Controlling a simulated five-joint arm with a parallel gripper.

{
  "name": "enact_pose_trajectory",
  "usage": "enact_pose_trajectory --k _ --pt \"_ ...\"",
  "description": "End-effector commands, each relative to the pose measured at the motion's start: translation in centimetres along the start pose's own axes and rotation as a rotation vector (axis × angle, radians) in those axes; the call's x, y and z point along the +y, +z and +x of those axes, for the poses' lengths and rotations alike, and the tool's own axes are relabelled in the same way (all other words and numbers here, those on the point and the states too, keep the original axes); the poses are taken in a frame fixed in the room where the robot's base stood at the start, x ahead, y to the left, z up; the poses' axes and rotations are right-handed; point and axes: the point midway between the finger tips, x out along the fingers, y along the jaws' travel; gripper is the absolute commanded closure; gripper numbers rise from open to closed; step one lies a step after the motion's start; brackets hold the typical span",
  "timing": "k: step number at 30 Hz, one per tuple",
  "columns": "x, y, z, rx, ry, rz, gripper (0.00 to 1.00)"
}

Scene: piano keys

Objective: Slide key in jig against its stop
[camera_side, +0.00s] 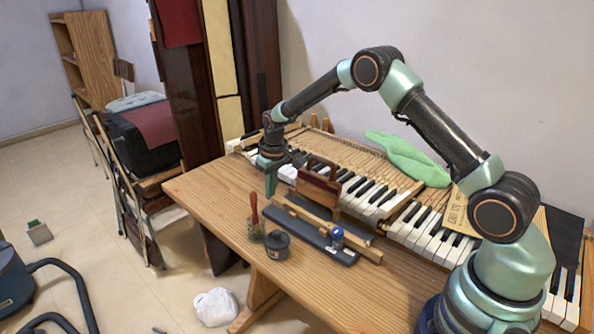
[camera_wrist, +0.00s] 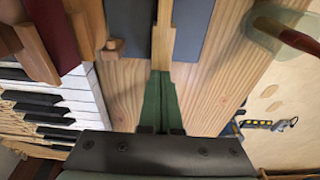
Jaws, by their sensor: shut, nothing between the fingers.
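A wooden key (camera_side: 305,211) lies lengthwise on a dark grey jig board (camera_side: 293,224) on the table. In the wrist view the key (camera_wrist: 162,45) runs between the two grey parts of the jig (camera_wrist: 192,28), and its near end sticks out past them. My gripper (camera_side: 270,188) is at the left end of the jig, pointing down. Its green fingers (camera_wrist: 160,78) are shut and empty, in line with the key's near end. I cannot tell if they touch it. The stop cannot be made out clearly.
A dark tin (camera_side: 277,246) and a jar with a red-handled brush (camera_side: 254,222) stand in front of the jig. A brown handled block (camera_side: 318,184) and the piano keyboard (camera_side: 375,203) lie behind. The table's left part (camera_side: 215,185) is clear.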

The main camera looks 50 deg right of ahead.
Motion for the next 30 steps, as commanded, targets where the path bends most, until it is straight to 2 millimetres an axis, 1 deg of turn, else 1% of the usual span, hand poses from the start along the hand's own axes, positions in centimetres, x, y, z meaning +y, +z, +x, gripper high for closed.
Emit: enact_pose_trajectory --k 18,30 --pt "0.03 0.87 -0.14 -0.001 0.0 0.0 1.0" --pt "0.03 1.04 -0.16 0.0 0.0 0.0 1.0"
